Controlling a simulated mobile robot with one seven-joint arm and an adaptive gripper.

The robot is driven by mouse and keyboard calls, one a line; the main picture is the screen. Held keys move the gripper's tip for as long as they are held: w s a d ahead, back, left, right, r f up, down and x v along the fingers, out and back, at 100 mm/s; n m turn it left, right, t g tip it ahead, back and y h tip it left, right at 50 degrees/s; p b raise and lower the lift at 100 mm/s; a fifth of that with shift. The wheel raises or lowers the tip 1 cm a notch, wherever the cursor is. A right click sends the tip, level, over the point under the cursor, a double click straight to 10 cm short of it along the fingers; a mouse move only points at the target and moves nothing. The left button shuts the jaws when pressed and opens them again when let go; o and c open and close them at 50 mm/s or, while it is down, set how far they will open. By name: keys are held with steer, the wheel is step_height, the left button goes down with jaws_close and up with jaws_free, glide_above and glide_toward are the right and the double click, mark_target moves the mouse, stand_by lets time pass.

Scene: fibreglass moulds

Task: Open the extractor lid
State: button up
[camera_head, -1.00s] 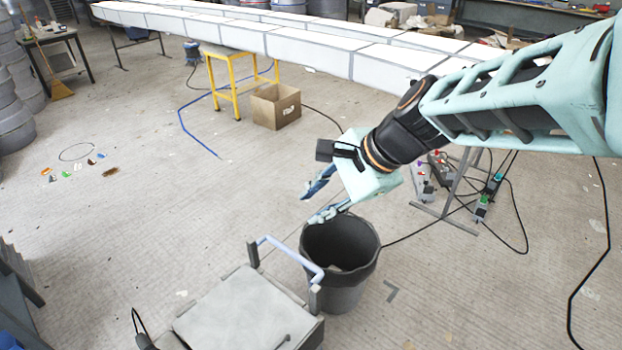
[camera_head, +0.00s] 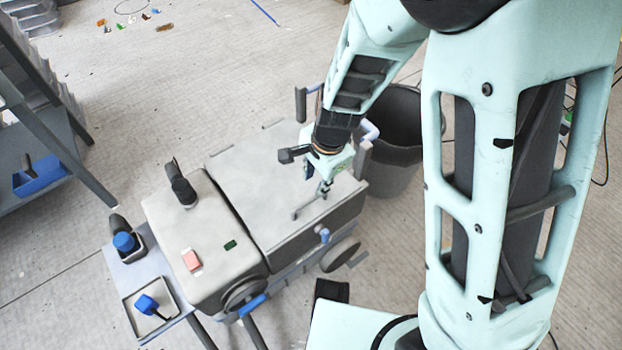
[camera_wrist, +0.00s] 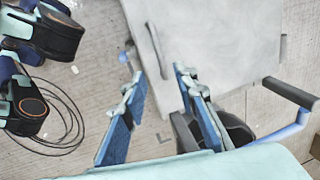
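The extractor is a grey box machine on a cart, and its flat lid (camera_head: 250,165) lies closed. A thin dark bar handle (camera_head: 308,208) stands near the lid's front edge. My gripper (camera_head: 322,188) is over the lid's right part, close to the handle. In the wrist view my gripper (camera_wrist: 157,84) is open, with two blue fingers apart and nothing held. The lid (camera_wrist: 220,40) fills the top there, and the handle (camera_wrist: 157,48) shows just beyond the fingertips. I cannot tell if any finger touches the lid.
A dark bin (camera_head: 400,125) stands behind the extractor. A rounded grey housing (camera_head: 200,235) with a red switch adjoins the lid on the left. A small side table (camera_head: 140,270) holds blue-topped items. A rack (camera_head: 50,140) stands at far left.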

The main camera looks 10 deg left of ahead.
mark_target(309, 201)
steer(key=f+b, duration=0.1)
steer(key=f, duration=0.2)
steer(key=a+f+b, duration=0.1)
steer(key=f+b, duration=0.1)
steer(key=f, duration=0.2)
steer(key=w+f+b, duration=0.1)
steer(key=f, duration=0.3)
steer(key=shift+w+a+f, duration=0.1)
steer(key=shift+a, duration=0.25)
steer(key=shift+c, duration=0.4)
jaws_close()
